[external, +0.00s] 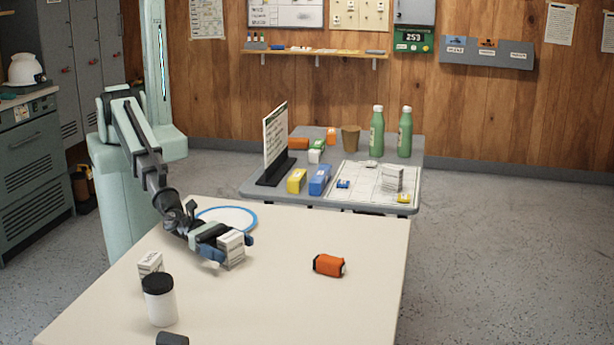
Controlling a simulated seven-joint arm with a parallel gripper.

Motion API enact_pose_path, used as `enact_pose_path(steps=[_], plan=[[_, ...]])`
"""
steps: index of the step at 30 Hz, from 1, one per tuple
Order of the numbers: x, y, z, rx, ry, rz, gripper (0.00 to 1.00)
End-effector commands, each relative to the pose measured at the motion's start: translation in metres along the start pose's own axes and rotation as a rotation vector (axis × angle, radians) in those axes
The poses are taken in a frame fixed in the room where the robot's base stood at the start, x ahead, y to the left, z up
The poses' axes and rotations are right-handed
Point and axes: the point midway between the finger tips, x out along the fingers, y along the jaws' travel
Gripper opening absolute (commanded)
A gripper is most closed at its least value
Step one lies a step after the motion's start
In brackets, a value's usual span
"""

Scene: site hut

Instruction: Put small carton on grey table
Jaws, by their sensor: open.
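My gripper (231,249) is low over the cream table at the front. Its blue-tipped fingers are open on either side of a white carton with grey print (232,244). I cannot tell whether the fingers touch it or whether its base rests on the table. A second small white carton (150,263) stands on the cream table to the left, behind a white jar. The grey table (262,186) stands further back, apart from the cream table. The frame does not settle which carton is the named one.
On the cream table (300,310) are a blue-rimmed plate (228,219), an orange canister (328,265), a black-lidded jar (159,300) and a dark cylinder (172,339). The grey table holds a sign (275,140), coloured boxes, a brown cup (350,138), green bottles (377,130) and a paper sheet (350,178).

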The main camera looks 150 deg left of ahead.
Motion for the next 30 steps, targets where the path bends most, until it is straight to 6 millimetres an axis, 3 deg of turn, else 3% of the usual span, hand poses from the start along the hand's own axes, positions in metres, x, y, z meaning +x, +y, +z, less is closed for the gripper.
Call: enact_pose_path(steps=[1,4,13,30], plan=[[0.012,-0.001,-0.001,0.0,-0.001,0.001,0.96],[0.021,0.0,-0.001,0.001,0.0,0.001,0.96],[0.023,0.0,0.0,0.001,0.001,0.0,0.95],[0.023,0.0,0.0,0.0,0.0,0.0,0.41]])
